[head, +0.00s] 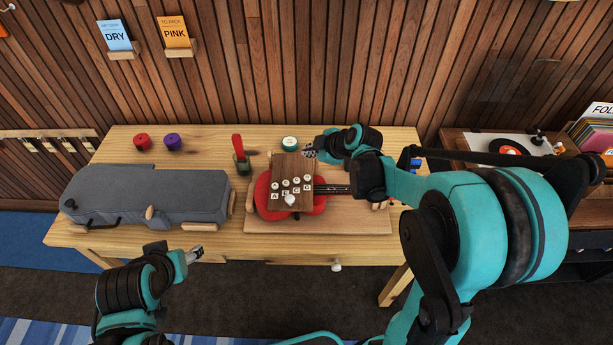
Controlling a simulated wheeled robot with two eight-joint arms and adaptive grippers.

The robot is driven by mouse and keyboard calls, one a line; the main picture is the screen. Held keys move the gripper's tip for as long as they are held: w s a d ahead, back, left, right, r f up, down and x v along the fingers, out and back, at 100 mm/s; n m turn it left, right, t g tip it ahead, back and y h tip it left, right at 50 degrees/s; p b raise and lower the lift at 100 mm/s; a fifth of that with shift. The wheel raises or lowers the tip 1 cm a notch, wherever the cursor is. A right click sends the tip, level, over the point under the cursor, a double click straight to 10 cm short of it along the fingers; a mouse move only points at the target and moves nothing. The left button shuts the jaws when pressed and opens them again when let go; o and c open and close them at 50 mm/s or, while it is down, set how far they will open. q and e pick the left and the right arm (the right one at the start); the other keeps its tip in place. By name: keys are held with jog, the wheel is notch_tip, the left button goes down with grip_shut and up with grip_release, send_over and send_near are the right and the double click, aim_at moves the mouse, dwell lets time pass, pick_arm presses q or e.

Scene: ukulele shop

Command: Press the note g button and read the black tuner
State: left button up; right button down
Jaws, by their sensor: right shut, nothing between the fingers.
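A brown wooden note box (293,166) lies over the red ukulele (264,200) at the middle of the table. It has a row of white round buttons above tiles A, E, C and G. The note G button (308,179) is at the right end of the row. My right gripper (309,153) is shut and empty at the box's far right corner, beyond the G button; I cannot tell whether it touches anything. My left gripper (194,254) is off the table's front edge, away from the box; its finger gap is too small to judge. I cannot make out the black tuner.
A grey ukulele case (150,195) fills the table's left. A record player (508,147) is to the right.

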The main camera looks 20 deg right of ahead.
aim_at(309, 179)
jog(key=shift+f+b, duration=3.45)
jog(key=shift+f, duration=0.9)
jog(key=shift+f+b, duration=0.4)
jog(key=shift+f, duration=0.05)
jog(key=shift+f+b, duration=0.45)
jog(key=shift+f, duration=0.05)
jog(key=shift+r, duration=0.15)
jog(key=shift+r+p, duration=0.8)
jog(key=shift+r, duration=0.05)
notch_tip(309, 179, up, 5)
jog(key=p, duration=0.4)
